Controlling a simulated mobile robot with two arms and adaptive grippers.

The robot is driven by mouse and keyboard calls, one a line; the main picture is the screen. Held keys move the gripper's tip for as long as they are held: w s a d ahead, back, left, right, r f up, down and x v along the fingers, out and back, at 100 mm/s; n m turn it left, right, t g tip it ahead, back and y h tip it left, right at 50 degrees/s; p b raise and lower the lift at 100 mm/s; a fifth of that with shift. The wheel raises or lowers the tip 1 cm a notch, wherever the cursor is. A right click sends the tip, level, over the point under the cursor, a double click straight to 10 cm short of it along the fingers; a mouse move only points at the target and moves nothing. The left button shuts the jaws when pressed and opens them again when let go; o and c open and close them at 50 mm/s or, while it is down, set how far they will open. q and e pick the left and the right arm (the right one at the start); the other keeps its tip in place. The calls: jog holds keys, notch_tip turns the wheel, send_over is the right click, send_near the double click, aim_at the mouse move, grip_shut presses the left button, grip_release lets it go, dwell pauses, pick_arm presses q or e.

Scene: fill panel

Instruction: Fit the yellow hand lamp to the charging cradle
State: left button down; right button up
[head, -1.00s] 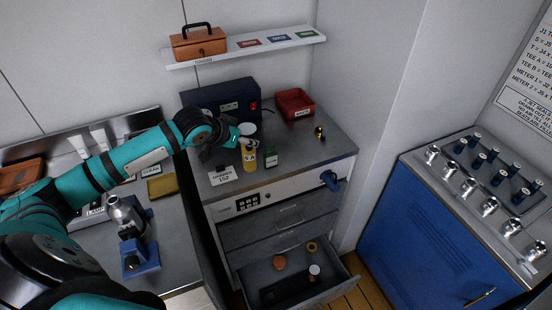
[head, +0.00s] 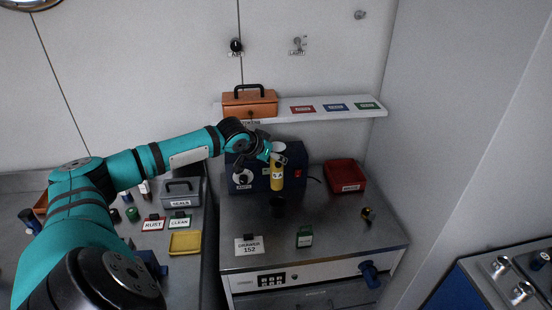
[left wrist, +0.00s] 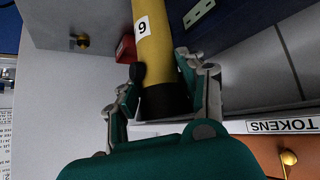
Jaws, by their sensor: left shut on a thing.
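The yellow hand lamp (head: 277,180) is upright above the counter, in front of the dark blue box. My left gripper (head: 277,160) is shut on its upper part; the left wrist view shows the fingers (left wrist: 165,85) on either side of the lamp's dark end. The yellow body (left wrist: 153,45) bears a label "6". A dark cup-like holder (head: 278,207) stands on the counter below the lamp, apart from it. I cannot tell surely whether it is the charging cradle. My right gripper is out of view.
The dark blue box (head: 312,172) stands behind the lamp, below a shelf with an orange toolbox (head: 250,104). A red bin (head: 345,175) is to the right. The counter's right part is mostly clear.

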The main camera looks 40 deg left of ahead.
aim_at(273, 171)
pick_arm(q)
jog(key=shift+w+f+p, duration=0.25)
jog(key=shift+w+p, duration=0.15)
jog(key=shift+w, duration=0.1)
jog(key=shift+s+f+b, duration=0.25)
jog(key=shift+f+b, duration=0.2)
jog(key=shift+f, duration=0.2)
jog(key=shift+f+b, duration=0.8)
jog(key=shift+f, duration=1.3)
jog(key=shift+d+p, duration=0.1)
jog(key=shift+p, duration=0.4)
jog(key=shift+p, duration=0.4)
